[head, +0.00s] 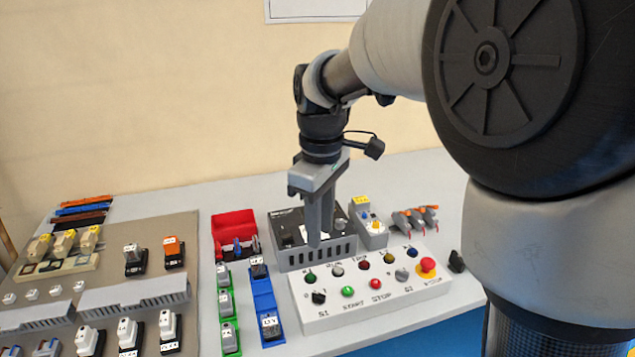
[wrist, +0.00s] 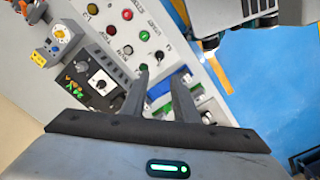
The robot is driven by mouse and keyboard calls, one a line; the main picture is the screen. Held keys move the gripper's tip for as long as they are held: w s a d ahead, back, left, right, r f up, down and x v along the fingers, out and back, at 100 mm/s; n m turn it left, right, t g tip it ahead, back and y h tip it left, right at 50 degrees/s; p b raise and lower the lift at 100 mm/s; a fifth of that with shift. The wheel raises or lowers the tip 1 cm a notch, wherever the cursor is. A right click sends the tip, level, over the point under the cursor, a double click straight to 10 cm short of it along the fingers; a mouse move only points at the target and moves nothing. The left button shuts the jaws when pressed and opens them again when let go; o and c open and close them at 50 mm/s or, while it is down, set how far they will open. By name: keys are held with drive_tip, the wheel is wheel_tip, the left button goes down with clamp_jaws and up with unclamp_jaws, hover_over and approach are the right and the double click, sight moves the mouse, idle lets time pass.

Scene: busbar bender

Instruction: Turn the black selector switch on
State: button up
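The black selector switch (head: 318,297) sits at the front left of the white control panel (head: 350,319), above the S1 label. It also shows in the wrist view (wrist: 159,56), just beyond my fingertips. Its exact knob angle is too small to tell. My gripper (head: 320,238) points down, above and behind the switch, in front of the grey power unit. In the wrist view my gripper (wrist: 161,72) has its two fingers apart with nothing between them. It does not touch the switch.
Beside the switch are a green button (head: 348,291), a red button (head: 376,284), a grey selector (head: 402,275) and a red emergency stop (head: 427,266). Indicator lamps line the panel's back. The power unit (head: 315,257) stands behind. Green and blue rails with terminals (head: 268,300) lie left.

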sight(319, 294)
wheel_tip(319, 294, down, 18)
drive_tip(key=b, duration=0.3)
drive_tip(key=shift+w+a, duration=0.1)
drive_tip(key=shift+w, duration=0.05)
clamp_jaws()
